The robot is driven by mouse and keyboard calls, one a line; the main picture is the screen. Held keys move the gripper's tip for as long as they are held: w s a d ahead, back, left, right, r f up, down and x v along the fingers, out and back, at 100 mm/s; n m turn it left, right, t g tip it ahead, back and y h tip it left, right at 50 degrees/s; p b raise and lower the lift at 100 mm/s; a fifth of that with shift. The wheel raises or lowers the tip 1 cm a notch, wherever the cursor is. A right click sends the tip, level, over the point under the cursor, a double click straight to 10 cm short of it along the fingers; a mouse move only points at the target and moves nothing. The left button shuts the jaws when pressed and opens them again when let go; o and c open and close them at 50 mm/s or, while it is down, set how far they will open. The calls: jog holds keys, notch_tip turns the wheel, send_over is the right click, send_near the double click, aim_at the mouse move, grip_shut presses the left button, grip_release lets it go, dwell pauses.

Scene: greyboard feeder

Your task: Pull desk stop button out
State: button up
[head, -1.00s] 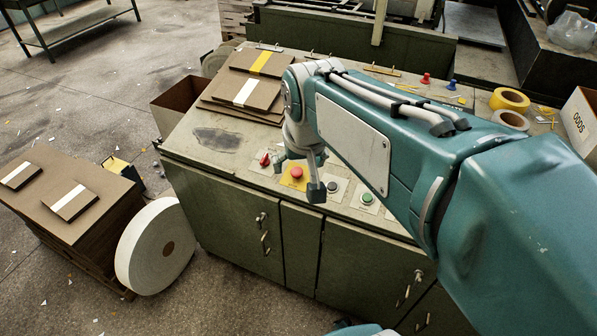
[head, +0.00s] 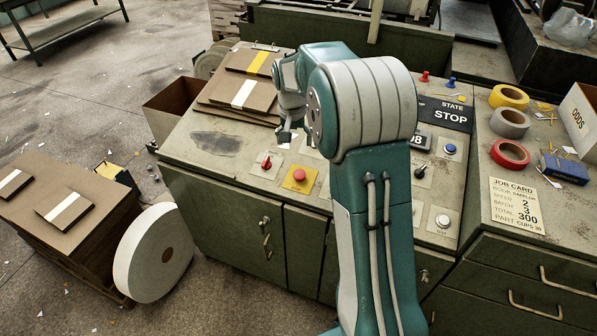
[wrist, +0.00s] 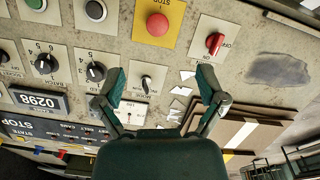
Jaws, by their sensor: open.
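The desk stop button is a red mushroom head (head: 298,175) on a yellow plate on the sloped green desk panel. It also shows upside down at the top of the wrist view (wrist: 157,24), on its yellow plate marked STOP. Nothing touches it. I cannot tell for sure whether it is in or out. My gripper (head: 285,136) is above the desk, behind the button and apart from it. In the wrist view my gripper (wrist: 162,80) has its two fingers spread, with nothing between them. The state display (head: 450,115) reads STOP.
A red switch (head: 266,163) is left of the button. Dark knobs (wrist: 95,72), a counter (wrist: 40,101) and a green button (wrist: 36,4) share the panel. Brown boards (head: 235,97) lie at the back left. Tape rolls (head: 510,122) and a job card (head: 515,205) are right.

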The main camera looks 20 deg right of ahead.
send_near(299, 173)
jog(key=shift+m+g, duration=0.3)
jog(key=f, duration=0.9)
jog(key=shift+w+d+f, duration=0.1)
jog(key=shift+d+f, duration=0.15)
jog(key=shift+f, duration=0.05)
jog(key=shift+r, duration=0.1)
grip_shut()
